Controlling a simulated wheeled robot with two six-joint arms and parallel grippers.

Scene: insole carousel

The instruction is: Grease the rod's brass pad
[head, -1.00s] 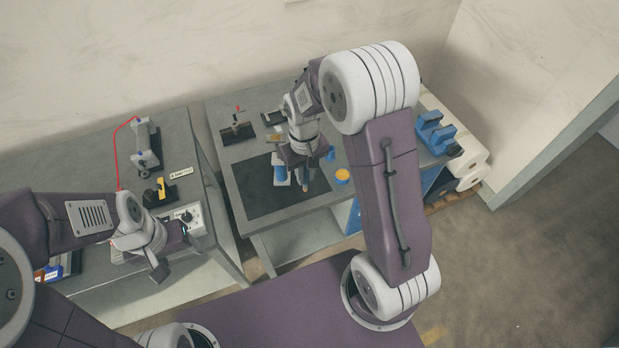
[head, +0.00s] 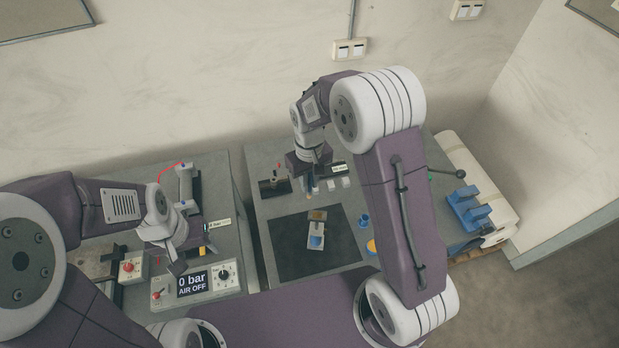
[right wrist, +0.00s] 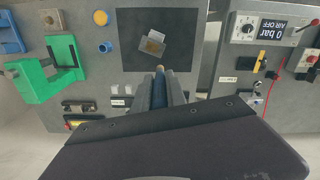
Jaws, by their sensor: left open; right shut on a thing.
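A plate-like piece (head: 317,229) with a tan, brass-coloured patch and a blue end lies on the black mat (head: 285,262); it also shows in the right wrist view (right wrist: 151,44). I cannot tell a separate rod. My right gripper (head: 312,184) is behind the mat's far edge, shut on a slim dark tool with a tan tip (right wrist: 160,69). The tool's upper part is hidden between the fingers. A yellow-topped round pot (head: 371,246) stands right of the mat. My left gripper (head: 178,264) is open and empty above the left bench, near the air panel.
A small blue cup (head: 364,220) stands by the pot. Small white blocks (head: 338,183) and a dark holder (head: 274,187) line the right bench's back. The air panel (head: 193,283) reads 0 bar. A green fixture (right wrist: 45,72) and blue stand (head: 468,208) are further right.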

